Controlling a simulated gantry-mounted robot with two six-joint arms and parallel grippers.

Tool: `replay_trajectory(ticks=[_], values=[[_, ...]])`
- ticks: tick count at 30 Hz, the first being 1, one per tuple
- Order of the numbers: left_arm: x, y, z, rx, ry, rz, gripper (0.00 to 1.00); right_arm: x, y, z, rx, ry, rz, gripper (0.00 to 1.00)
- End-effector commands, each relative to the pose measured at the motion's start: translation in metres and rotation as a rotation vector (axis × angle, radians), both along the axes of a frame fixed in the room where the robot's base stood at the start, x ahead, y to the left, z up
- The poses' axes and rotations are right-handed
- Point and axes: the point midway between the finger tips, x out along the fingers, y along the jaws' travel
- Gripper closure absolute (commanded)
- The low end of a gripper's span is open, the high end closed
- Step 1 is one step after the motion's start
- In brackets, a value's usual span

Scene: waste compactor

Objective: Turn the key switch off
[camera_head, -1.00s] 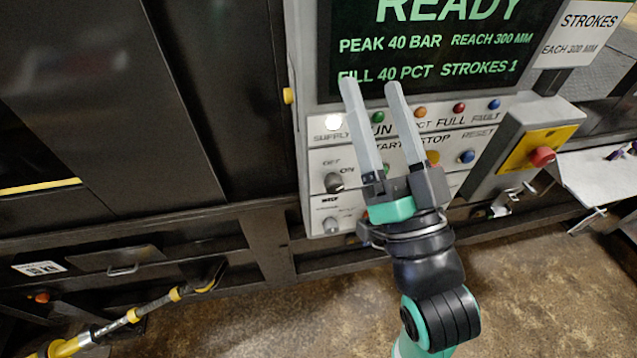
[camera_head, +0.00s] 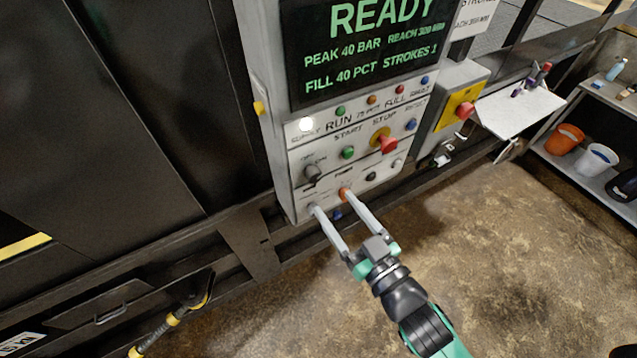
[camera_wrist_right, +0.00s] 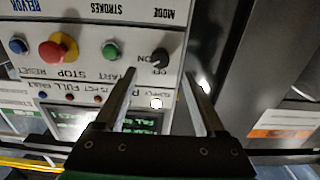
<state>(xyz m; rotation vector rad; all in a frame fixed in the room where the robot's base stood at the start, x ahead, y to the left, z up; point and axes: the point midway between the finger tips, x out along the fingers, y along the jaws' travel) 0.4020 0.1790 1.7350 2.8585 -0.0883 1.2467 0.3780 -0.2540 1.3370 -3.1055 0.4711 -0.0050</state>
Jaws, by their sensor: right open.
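The key switch (camera_head: 312,172) is a dark knob on a light round base at the left of the control panel (camera_head: 290,196), under the OFF and ON lettering. My right gripper (camera_head: 329,200) is open and empty. In the head view its fingertips overlap the panel's bottom row, just below and right of the switch. In the right wrist view, which shows the panel upside down, the switch (camera_wrist_right: 160,57) lies beyond the open fingers (camera_wrist_right: 160,74), between their tips in the picture. No contact is visible. My left gripper is not in view.
A green start button (camera_head: 347,152) and a red stop button (camera_head: 387,144) sit right of the switch. The screen (camera_head: 365,50) above reads READY. A yellow box with a red button (camera_head: 464,111) stands at right. The floor in front is open.

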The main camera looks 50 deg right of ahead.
Motion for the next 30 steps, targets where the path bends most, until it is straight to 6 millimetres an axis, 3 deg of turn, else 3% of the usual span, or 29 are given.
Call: replay_trajectory(ticks=[2,9,21,30], values=[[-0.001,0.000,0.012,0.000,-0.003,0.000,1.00,0.020,-0.008,0.006,0.001,0.002,-0.005,0.28],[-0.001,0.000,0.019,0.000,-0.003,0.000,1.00,0.063,-0.020,0.003,-0.001,0.003,-0.002,0.28],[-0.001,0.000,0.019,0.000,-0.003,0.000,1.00,0.074,-0.023,0.001,0.000,0.003,0.000,0.28],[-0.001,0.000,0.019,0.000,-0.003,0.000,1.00,0.074,-0.023,0.001,0.000,0.003,0.000,0.82]])
